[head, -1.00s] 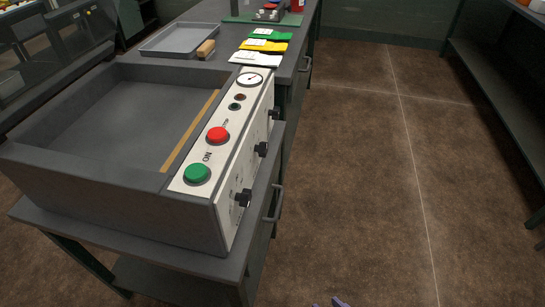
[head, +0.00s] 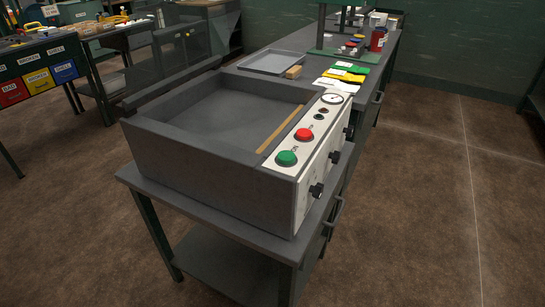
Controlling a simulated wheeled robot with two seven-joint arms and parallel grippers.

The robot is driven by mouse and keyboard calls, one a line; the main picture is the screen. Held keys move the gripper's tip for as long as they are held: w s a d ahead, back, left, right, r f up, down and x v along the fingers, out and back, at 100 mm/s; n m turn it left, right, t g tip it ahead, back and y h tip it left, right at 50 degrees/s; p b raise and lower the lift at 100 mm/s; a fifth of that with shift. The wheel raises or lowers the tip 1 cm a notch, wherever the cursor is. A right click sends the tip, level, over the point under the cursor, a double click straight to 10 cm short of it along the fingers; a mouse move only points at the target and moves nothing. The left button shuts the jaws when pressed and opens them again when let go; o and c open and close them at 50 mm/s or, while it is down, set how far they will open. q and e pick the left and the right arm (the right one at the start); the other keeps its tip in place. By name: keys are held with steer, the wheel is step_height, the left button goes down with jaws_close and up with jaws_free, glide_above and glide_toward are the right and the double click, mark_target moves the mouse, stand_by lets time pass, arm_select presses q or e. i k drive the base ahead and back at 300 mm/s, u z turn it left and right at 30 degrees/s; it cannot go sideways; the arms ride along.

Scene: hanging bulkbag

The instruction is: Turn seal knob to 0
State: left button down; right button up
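The vacuum sealer is a grey open-topped machine (head: 190,151) on a dark bench, with a white control panel (head: 303,207) on its right side. Three black knobs stick out of the panel's side face: a near knob (head: 316,191), a middle knob (head: 334,157) and a far knob (head: 348,132). Their labels and pointer settings are too small to read, so I cannot tell which is the seal knob. On top are a green button (head: 286,158), a red button (head: 304,134) and a round gauge (head: 332,98). Neither of my grippers is in view.
Behind the machine are a grey tray (head: 271,62), white, yellow and green folded items (head: 346,75) and a red container (head: 377,39). A drawer handle (head: 335,212) juts from the bench's right side. Floor (head: 420,210) to the right is clear.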

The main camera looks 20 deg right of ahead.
mark_target(335, 156)
steer(key=u, duration=1.2)
steer(key=k, duration=0.75)
steer(key=z, duration=1.05)
steer(key=i, duration=1)
